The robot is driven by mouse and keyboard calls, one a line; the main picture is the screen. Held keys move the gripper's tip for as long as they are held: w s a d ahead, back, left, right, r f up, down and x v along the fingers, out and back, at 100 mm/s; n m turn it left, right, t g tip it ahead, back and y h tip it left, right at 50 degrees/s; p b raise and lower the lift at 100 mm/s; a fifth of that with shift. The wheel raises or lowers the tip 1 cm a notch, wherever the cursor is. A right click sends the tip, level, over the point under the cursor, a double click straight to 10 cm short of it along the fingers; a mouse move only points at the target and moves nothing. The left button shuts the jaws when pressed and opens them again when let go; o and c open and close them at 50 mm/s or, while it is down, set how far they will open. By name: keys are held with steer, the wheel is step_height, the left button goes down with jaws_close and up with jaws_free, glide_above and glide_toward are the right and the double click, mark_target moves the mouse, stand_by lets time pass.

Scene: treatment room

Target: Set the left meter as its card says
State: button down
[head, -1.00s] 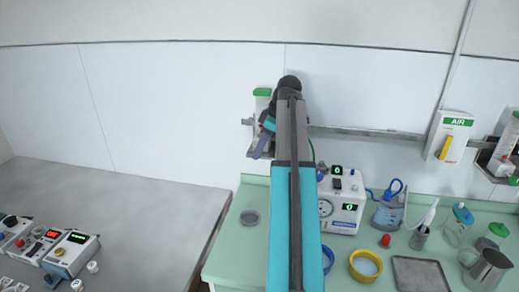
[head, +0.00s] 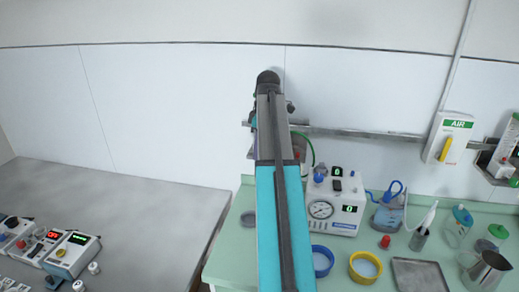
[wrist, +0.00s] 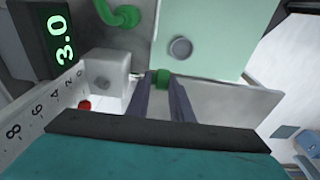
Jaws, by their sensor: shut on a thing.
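In the wrist view my gripper (wrist: 160,92) has its two fingers closed around a small green knob (wrist: 162,78) beside a white block of the left meter. The meter's scale (wrist: 48,102) runs from 0 to 8 in view. A red float (wrist: 84,105) sits near its low end, around 2; the exact reading is unclear. A dark display (wrist: 62,38) beside it shows 3.0 in green. In the head view my arm covers most of the meter and the fingers. I cannot make out a card.
A wall rail (head: 370,132) runs right to an AIR outlet (head: 450,137) and another meter (head: 503,158). Below, the green counter holds a white gauge device (head: 335,205), a blue ring (head: 321,262), a yellow ring (head: 365,268) and a tray (head: 418,275).

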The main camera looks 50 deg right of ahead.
steer(key=g+h+p, duration=0.2)
steer(key=g, duration=0.1)
steer(key=w+a+g+h+p, duration=0.1)
steer(key=g+p, duration=0.1)
steer(key=g+h+p, duration=0.1)
steer(key=p, duration=0.1)
steer(key=g+h+p, duration=0.1)
steer(key=g+p, duration=0.1)
steer(key=shift+w+a+f, duration=0.15)
steer(key=shift+w+f, duration=0.05)
steer(key=shift+f, duration=0.35)
stand_by(0.4)
steer(key=c, duration=1.7)
jaws_free()
